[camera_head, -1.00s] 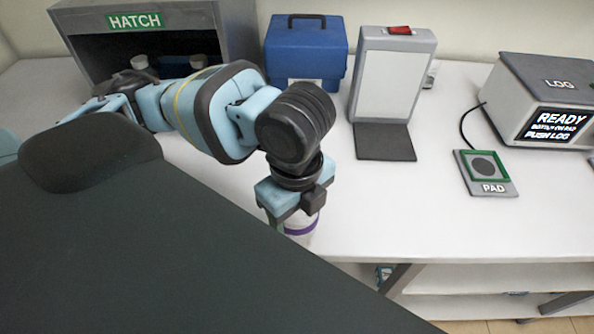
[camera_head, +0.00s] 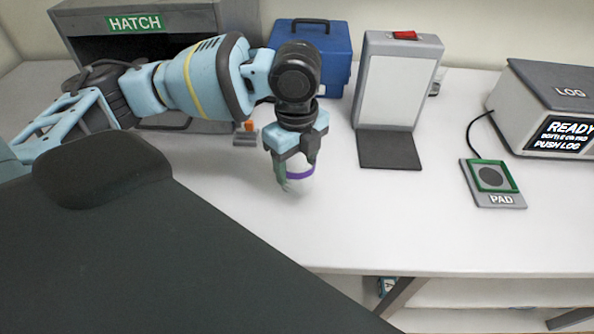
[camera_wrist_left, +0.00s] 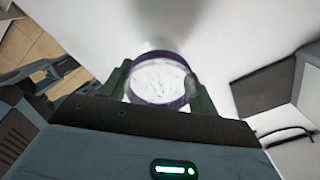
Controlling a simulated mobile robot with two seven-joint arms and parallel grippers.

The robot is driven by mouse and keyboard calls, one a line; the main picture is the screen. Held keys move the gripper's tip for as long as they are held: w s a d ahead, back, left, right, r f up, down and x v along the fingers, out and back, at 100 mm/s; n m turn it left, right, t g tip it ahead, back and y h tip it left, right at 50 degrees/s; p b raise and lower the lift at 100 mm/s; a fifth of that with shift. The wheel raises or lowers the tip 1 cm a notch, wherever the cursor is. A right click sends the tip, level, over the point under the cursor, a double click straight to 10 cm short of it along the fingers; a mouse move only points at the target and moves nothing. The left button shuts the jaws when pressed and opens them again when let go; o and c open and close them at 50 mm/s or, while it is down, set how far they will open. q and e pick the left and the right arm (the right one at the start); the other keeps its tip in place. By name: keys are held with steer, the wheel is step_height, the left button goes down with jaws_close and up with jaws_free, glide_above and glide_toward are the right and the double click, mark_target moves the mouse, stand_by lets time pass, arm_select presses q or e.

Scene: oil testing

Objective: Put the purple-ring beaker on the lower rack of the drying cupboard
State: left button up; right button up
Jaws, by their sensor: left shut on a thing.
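The purple-ring beaker (camera_head: 300,172) is a pale vessel with a purple band. My left gripper (camera_head: 296,168) is shut on it, pointing down over the white bench. In the left wrist view the beaker (camera_wrist_left: 158,80) sits between the two green fingers of the left gripper (camera_wrist_left: 158,92), and its round purple rim faces the camera. The head view does not clearly show whether the beaker touches the bench. The drying cupboard and its lower rack cannot be made out for sure. My right gripper is not in view.
The hatch box (camera_head: 85,50) stands behind my left arm, beside a blue case (camera_head: 335,65). A white panel stand (camera_head: 392,85) with a dark base is right of the gripper. The log box (camera_head: 520,85) and pad (camera_head: 506,199) are farther right. The bench front (camera_head: 400,235) is clear.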

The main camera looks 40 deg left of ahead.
arm_select(q)
steer(key=f, duration=0.3)
steer(key=shift+w+a+f, duration=0.2)
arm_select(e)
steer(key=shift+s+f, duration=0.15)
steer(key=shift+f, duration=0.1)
arm_select(q)
steer(key=shift+f, duration=0.2)
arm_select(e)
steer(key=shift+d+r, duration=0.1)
arm_select(q)
steer(key=o, duration=1)
step_height(320, 180, up, 12)
steer(key=p, duration=0.1)
steer(key=shift+r, duration=0.15)
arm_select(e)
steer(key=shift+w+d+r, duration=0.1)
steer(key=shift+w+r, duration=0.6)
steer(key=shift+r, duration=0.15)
